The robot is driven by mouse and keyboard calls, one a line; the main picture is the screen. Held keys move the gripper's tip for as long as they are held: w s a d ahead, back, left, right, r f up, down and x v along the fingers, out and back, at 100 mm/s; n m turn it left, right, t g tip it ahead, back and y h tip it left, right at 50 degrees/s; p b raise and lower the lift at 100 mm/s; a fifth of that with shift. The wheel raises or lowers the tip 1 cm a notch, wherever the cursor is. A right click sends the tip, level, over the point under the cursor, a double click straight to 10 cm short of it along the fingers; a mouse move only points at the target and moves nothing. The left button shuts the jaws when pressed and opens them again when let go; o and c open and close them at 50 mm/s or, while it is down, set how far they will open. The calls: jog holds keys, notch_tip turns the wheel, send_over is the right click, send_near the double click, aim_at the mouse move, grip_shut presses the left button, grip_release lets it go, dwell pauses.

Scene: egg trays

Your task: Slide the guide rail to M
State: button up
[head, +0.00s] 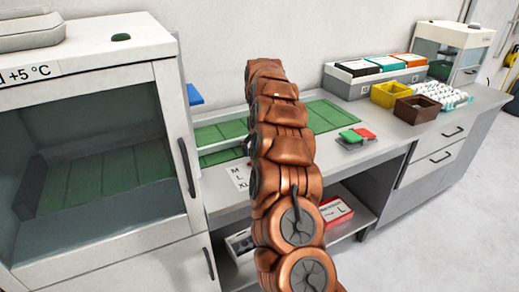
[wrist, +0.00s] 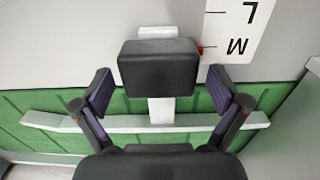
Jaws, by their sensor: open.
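In the wrist view the guide rail (wrist: 100,123) is a white bar lying across the green surface. A white stem (wrist: 161,110) joins it to a dark block-shaped handle (wrist: 158,70). A small red pointer (wrist: 201,50) shows at the handle's right, beside the M line of the white size label (wrist: 238,28). My gripper (wrist: 160,84) is open, one finger on each side of the handle and stem, with visible gaps. In the head view the label (head: 238,177) reads M, L, XL; my arm hides the gripper and most of the rail.
A glass-fronted cabinet (head: 100,150) stands left. Right on the counter are green and red buttons (head: 356,136), a yellow bin (head: 391,94), a brown bin (head: 417,109) and an egg tray (head: 445,97). A red-and-white box (head: 336,211) sits on the shelf below.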

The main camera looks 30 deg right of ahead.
jog(key=shift+r, duration=0.15)
notch_tip(320, 180, up, 6)
jog(key=shift+r, duration=0.6)
dwell(0.6)
